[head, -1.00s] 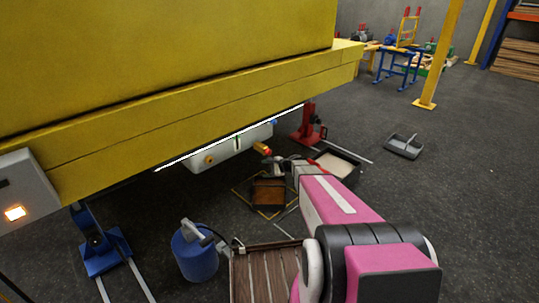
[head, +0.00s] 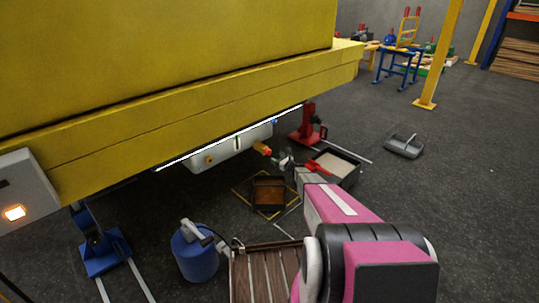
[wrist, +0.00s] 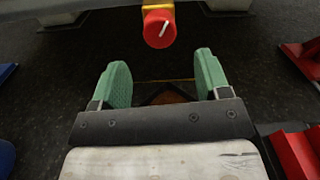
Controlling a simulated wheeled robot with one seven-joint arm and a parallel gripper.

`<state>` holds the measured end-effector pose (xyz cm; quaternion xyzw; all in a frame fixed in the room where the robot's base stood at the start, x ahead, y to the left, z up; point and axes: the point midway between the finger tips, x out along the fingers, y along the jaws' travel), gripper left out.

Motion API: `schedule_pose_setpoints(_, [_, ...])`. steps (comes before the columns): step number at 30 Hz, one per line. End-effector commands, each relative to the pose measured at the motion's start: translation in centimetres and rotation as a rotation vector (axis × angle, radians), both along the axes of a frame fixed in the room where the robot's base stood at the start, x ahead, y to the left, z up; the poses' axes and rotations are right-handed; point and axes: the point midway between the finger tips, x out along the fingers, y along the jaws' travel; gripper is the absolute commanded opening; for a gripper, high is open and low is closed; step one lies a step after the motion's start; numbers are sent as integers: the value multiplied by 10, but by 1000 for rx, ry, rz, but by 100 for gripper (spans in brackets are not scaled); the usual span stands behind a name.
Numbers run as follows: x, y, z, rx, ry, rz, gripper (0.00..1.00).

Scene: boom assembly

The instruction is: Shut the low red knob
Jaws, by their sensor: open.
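The low red knob (wrist: 159,28) hangs at the top middle of the wrist view, with a white mark on its face and a yellow collar behind it. In the head view the red knob (head: 262,149) sticks out from the white tank under the yellow boom. My gripper (wrist: 161,62) is open, with its two green fingers spread and nothing between them. The knob lies beyond the fingertips, roughly centred between them and apart from them. In the head view my gripper (head: 285,160) is small, just right of the knob.
The yellow boom (head: 190,115) hangs over the white tank (head: 225,155). Below are a brown-lined tray (head: 269,190), a blue canister (head: 195,255) and a slatted wooden board (head: 265,275). A red stand (head: 308,125) and a pale-filled black tray (head: 338,165) are behind. Floor at right is mostly open.

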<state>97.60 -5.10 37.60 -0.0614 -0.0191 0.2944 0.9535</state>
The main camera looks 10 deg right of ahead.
Motion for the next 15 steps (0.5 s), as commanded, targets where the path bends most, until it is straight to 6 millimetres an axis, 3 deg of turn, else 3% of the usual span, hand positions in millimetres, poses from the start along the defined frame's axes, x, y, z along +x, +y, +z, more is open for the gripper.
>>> schedule_pose_setpoints(9, [48, 32, -1, -1, 0, 1, 70])
schedule_pose_setpoints(15, [61, 42, -1, -1, 0, 1, 70])
